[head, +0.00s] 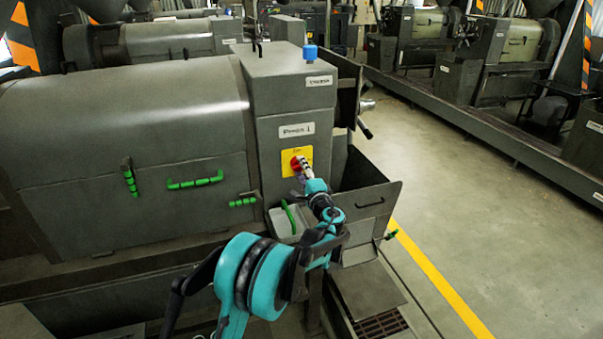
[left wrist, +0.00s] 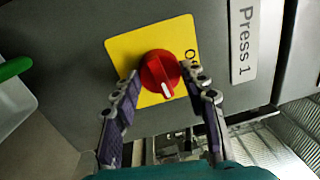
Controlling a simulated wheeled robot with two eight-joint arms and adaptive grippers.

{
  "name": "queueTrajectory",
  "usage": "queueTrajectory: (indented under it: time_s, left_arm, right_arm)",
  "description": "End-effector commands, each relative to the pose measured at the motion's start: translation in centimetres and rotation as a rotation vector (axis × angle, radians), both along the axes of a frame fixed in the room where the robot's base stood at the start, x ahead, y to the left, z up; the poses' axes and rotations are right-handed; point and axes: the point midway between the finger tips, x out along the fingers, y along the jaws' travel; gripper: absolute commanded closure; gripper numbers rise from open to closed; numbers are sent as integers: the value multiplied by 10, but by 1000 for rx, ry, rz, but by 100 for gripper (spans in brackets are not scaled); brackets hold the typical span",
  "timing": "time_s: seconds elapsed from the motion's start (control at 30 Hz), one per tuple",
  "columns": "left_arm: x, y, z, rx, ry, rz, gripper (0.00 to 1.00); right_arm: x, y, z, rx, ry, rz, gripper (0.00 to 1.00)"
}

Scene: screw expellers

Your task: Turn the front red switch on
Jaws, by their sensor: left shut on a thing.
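The red switch (head: 295,163) is a round knob on a yellow plate (head: 288,153) on the front of the grey press cabinet. In the left wrist view the red switch (left wrist: 158,70) has a white pointer mark at its lower edge, and black lettering on the yellow plate (left wrist: 124,47) is partly hidden by a finger. My left gripper (head: 302,165) reaches the switch from the front. In the left wrist view its two fingers (left wrist: 161,76) are on either side of the knob, shut on it. My right gripper is not in view.
A "Press 1" label (head: 296,130) is above the plate. A light tray (head: 283,226) with a green handle hangs below the switch. An open grey bin (head: 371,205) stands to the right. Beyond it is free floor (head: 465,210) with a yellow line (head: 440,277).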

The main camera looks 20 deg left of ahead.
Motion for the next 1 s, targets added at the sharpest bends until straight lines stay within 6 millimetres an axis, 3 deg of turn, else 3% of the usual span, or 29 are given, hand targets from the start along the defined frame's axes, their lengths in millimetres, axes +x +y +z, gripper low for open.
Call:
queueTrajectory:
  time_s: [0.37,0.87,0.9,0.97,1.0]
  left_arm:
    - [0,0,0,113,77,-2,86]
    - [0,0,0,126,86,-1,86]
    - [0,0,0,126,86,-1,49]
    - [0,0,0,125,85,-2,36]
    - [0,0,0,125,85,-2,36]
  right_arm:
    - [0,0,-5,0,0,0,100]
    - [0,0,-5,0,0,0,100]
    - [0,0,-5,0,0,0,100]
    - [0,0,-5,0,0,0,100]
    - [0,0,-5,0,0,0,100]
